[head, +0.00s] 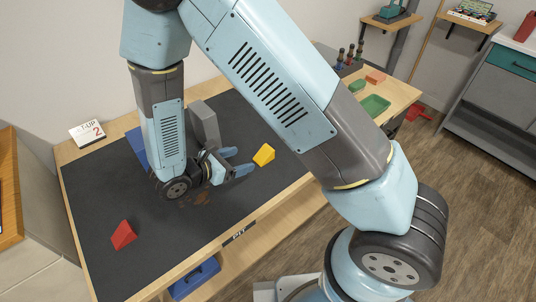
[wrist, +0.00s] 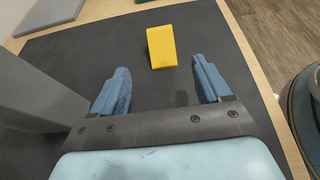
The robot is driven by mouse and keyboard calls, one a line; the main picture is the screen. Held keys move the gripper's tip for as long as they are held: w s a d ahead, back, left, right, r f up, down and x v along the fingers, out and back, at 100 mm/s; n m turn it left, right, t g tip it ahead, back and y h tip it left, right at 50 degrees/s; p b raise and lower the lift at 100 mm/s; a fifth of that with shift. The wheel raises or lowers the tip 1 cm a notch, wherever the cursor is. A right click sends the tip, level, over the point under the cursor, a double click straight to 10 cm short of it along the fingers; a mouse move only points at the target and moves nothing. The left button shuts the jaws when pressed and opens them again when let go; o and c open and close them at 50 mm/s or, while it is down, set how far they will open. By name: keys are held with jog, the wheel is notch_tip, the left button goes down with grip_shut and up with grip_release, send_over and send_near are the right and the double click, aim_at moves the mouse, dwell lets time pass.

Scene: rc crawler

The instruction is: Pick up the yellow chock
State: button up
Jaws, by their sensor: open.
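The yellow chock (head: 264,154) is a small wedge lying on the dark mat, to the right of my gripper in the head view. In the wrist view the yellow chock (wrist: 162,47) lies just beyond the fingertips, roughly between their lines and a little left of the right finger. My gripper (head: 236,161) is open and empty, low over the mat, with its blue fingers pointing toward the chock. The fingers also show apart in the wrist view (wrist: 160,82). The fingers do not touch the chock.
A grey block (head: 204,124) stands close beside my gripper; it fills the left of the wrist view (wrist: 35,85). A red wedge (head: 123,235) lies at the mat's near left. A green tray (head: 375,105) sits at the bench's right end. The dark mat (head: 90,190) is mostly clear at left.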

aim_at(264, 152)
jog(key=x, duration=1)
jog(key=shift+d+f, duration=0.1)
jog(key=shift+d, duration=0.1)
jog(key=c, duration=1.1)
